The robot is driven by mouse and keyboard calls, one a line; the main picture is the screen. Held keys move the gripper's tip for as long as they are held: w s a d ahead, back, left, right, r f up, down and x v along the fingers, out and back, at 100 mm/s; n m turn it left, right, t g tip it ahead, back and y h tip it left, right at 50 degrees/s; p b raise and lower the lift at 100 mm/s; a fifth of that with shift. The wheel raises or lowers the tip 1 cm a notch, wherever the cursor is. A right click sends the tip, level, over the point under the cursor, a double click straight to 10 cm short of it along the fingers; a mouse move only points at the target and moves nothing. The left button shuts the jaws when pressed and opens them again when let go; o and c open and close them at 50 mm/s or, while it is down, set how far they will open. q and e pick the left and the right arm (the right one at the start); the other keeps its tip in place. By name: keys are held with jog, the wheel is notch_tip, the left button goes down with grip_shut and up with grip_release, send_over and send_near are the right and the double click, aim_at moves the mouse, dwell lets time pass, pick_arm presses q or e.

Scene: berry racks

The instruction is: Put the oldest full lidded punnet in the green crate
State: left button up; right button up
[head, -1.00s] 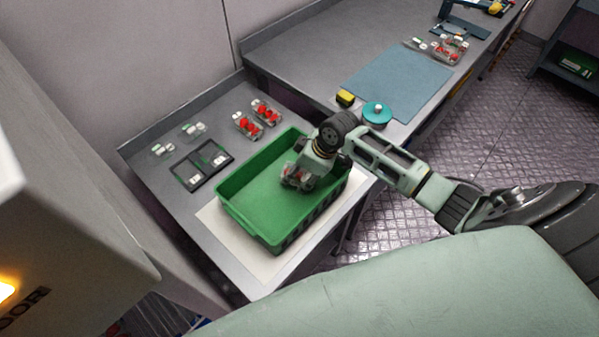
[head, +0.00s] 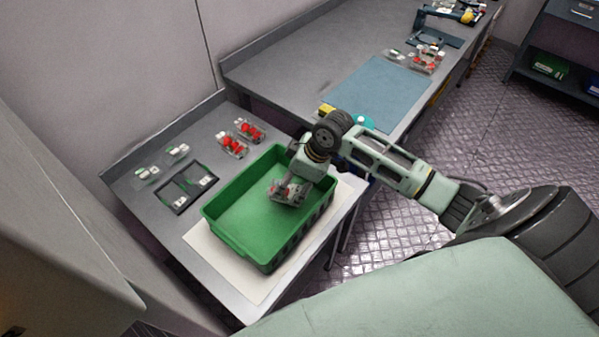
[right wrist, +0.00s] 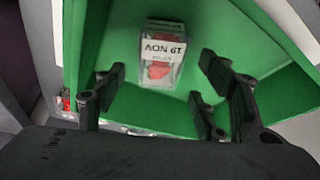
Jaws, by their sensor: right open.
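The green crate (head: 238,252) stands on a pale mat on the near bench. My right gripper (head: 284,196) is over the right part of the crate's inside. In the right wrist view my right gripper (right wrist: 160,103) has its fingers wide apart with nothing between them. A clear punnet (right wrist: 162,68) with red fruit and a white label lies in the crate beyond the fingertips; the label reads upside down, seemingly "19 NOV". Two punnets with red berries, one (head: 232,147) and another (head: 250,131), stand behind the crate. My left gripper is out of view.
A black two-slot frame (head: 172,206) lies left of the crate, with two pale, clear punnets, one (head: 146,175) and one (head: 177,152), behind it. The far bench holds a blue mat (head: 380,88), a teal round thing partly hidden by my arm, and several more punnets (head: 428,60).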

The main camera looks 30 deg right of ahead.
jog(key=v, duration=0.7)
jog(key=shift+b, duration=0.35)
